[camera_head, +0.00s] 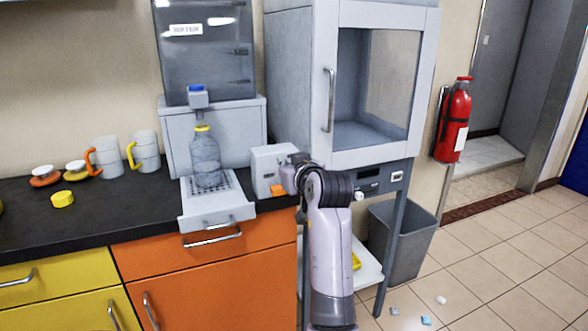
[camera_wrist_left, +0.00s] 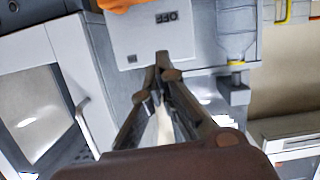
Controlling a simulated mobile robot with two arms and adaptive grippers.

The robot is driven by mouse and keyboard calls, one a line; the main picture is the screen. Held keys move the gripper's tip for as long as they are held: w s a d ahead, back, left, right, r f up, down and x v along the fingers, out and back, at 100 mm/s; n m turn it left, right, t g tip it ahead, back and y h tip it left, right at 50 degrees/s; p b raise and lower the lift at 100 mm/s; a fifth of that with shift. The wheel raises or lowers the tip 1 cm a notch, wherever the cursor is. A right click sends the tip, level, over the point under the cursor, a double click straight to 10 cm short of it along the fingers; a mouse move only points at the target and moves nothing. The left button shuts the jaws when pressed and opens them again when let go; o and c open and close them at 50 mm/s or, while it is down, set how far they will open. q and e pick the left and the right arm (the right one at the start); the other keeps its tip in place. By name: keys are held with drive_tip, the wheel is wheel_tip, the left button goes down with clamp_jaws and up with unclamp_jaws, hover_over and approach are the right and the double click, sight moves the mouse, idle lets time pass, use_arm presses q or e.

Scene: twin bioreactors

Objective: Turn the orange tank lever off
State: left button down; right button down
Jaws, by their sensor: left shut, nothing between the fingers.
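The orange lever (camera_head: 278,189) shows as a small orange patch low on the front of a white box (camera_head: 262,168) at the counter's right end. In the left wrist view, which looks upside down, the orange lever (camera_wrist_left: 117,4) is cut by the top edge, and the box face (camera_wrist_left: 132,38) carries an "OFF" label (camera_wrist_left: 167,17). My left gripper (camera_wrist_left: 162,60) is shut and empty, its tips in front of the box face near the label. Contact cannot be told. In the head view my left gripper (camera_head: 291,174) is partly hidden by my wrist. My right gripper is not in view.
A grey tank (camera_head: 205,60) stands above a bottle (camera_head: 205,158) on a drip tray (camera_head: 222,212) left of the box. Cups (camera_head: 106,157) stand farther left. A glass-fronted cabinet (camera_head: 350,15) is behind my arm. A bin (camera_head: 408,240) stands on the floor at right.

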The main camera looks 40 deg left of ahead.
use_arm(q)
drive_tip(key=v, duration=0.5)
drive_tip(key=shift+d, duration=0.1)
idle(0.4)
